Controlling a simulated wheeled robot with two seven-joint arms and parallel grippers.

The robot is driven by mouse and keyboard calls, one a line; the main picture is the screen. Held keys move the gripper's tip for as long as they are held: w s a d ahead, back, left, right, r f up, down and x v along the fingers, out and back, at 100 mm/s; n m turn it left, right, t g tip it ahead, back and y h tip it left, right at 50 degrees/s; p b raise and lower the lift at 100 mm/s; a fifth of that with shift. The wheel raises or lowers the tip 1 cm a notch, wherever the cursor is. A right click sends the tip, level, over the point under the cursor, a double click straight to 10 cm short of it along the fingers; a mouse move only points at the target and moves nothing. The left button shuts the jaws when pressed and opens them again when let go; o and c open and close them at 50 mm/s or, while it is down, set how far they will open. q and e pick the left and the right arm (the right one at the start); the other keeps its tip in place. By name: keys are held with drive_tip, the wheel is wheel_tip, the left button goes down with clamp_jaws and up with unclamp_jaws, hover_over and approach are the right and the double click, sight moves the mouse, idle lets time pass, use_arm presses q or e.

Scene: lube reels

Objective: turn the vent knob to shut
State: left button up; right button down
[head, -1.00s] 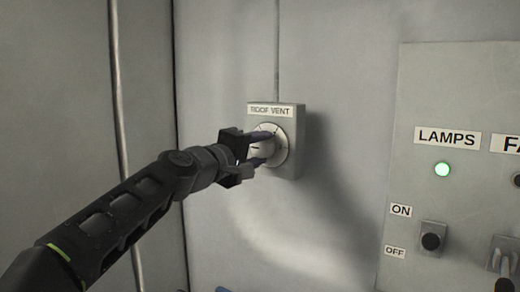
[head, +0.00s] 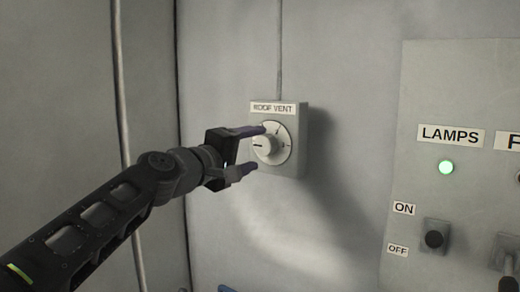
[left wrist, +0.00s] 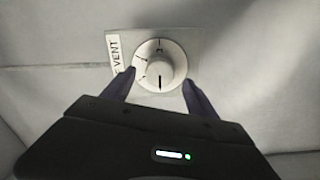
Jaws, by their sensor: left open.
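The vent knob (head: 264,146) is a pale round knob on a white dial, on a grey box labelled ROOF VENT (head: 272,108) on the wall. A dark pointer line on the knob points left in the head view. The knob also shows in the left wrist view (left wrist: 159,74), where its line points down toward my gripper. My left gripper (head: 254,150) is open, with its fingertips just short of the knob, one above and one below it in the head view. Nothing is between the fingers. My right gripper is not in view.
A conduit (head: 280,50) runs up from the vent box. The wall between box and panel is clear.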

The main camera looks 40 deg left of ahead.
use_arm(q)
drive_tip(key=s, duration=0.3)
drive_tip(key=shift+s, duration=0.35)
